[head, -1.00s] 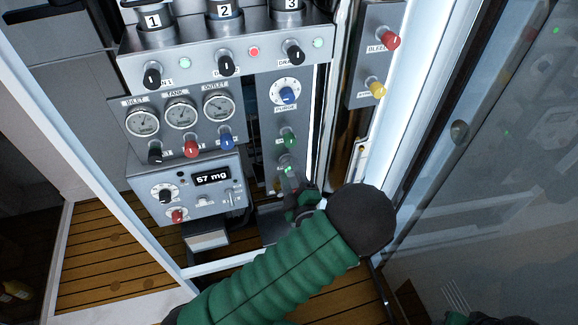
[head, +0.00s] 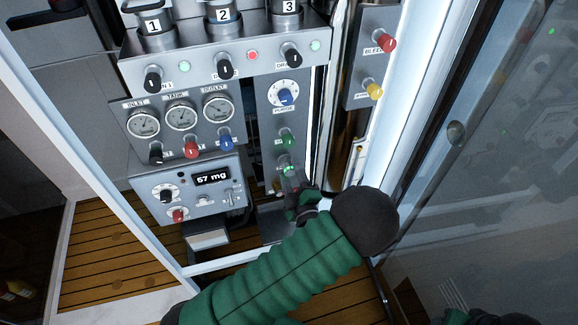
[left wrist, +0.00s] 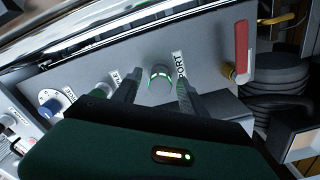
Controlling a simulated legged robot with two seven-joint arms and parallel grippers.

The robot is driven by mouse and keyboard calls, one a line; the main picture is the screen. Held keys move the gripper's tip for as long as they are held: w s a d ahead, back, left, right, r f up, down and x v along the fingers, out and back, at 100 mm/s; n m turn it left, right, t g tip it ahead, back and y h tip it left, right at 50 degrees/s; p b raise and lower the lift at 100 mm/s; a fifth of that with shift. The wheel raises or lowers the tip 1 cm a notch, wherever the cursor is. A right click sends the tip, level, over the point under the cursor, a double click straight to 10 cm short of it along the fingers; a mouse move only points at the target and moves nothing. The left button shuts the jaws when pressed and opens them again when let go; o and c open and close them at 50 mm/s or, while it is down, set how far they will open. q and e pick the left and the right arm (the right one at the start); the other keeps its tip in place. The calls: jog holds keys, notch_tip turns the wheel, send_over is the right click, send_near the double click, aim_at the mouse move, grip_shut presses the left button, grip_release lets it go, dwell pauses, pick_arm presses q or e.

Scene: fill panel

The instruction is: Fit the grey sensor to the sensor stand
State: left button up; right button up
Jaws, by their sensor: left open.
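My left gripper (head: 291,182) reaches up to the lower part of the panel's right column. In the left wrist view its two fingers (left wrist: 159,92) are open and apart. A short grey cylinder with a glowing green ring (left wrist: 160,76) sits on the panel between and just beyond the fingertips, beside a label that reads PORT. The green glow also shows in the head view (head: 288,169). I cannot tell whether this cylinder is the grey sensor or a port. I cannot make out the sensor stand for certain.
A green knob (head: 287,140) and a blue dial knob (head: 286,97) sit above the gripper. A meter reading 57 mg (head: 212,178) is to the left. A red-handled valve (left wrist: 241,50) and black coiled hose (left wrist: 275,85) lie right in the wrist view. A glass door (head: 490,160) bounds the right.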

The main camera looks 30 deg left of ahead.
pick_arm(q)
grip_shut()
dwell(0.3)
dwell(1.2)
